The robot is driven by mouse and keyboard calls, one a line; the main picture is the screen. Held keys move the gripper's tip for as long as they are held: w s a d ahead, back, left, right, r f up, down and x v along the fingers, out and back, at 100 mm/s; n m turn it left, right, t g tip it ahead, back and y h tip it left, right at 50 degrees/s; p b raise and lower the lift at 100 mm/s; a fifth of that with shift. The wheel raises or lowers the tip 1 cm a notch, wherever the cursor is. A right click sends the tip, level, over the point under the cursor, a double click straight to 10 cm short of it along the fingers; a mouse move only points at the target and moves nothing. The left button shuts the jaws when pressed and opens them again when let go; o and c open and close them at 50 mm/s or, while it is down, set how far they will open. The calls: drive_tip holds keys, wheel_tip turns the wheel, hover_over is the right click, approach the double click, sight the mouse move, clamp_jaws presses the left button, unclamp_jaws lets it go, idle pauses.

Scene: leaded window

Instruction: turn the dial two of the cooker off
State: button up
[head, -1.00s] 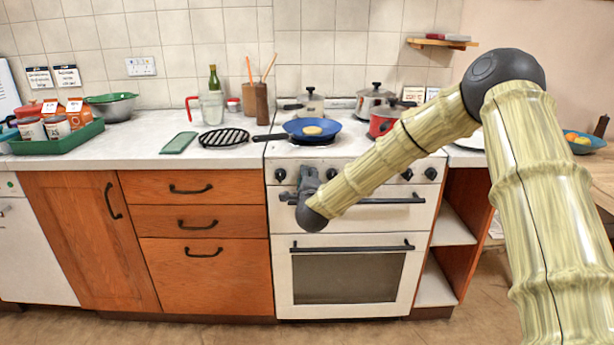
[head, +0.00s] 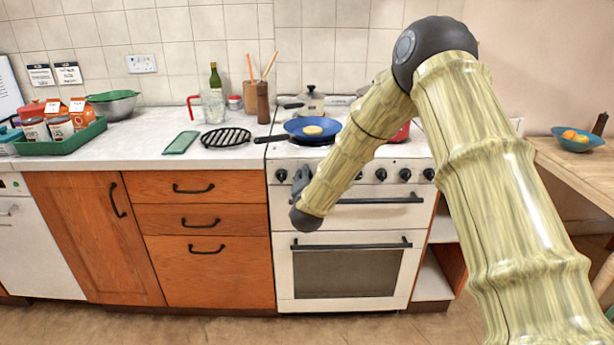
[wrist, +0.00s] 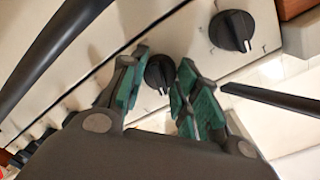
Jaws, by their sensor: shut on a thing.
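The white cooker (head: 350,222) has a row of black dials along its front panel. The leftmost dial (head: 281,175) is clear of my gripper and shows larger in the wrist view (wrist: 232,30). My gripper (head: 302,178) is at the dial beside it, second from the left, which it hides in the head view. In the wrist view my gripper's green-padded fingers (wrist: 158,82) are on both sides of dial two (wrist: 159,72), shut on it. A pale pointer mark on this dial faces toward the bottom of the wrist view.
The dark oven handle (head: 380,199) runs just below the dials, close to my gripper. A blue pan (head: 330,135) with a pale food piece sits on the hob, its handle reaching left over the worktop. A red pot (head: 402,133) is partly behind my arm.

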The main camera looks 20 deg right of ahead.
drive_tip(key=shift+n+p, duration=0.45)
drive_tip(key=shift+n, duration=1.05)
drive_tip(key=o, duration=1)
drive_tip(key=shift+o, duration=0.2)
drive_tip(key=shift+a, duration=0.1)
drive_tip(key=f+v, duration=0.1)
drive_tip(key=v, duration=1.1)
drive_tip(key=shift+r, duration=0.35)
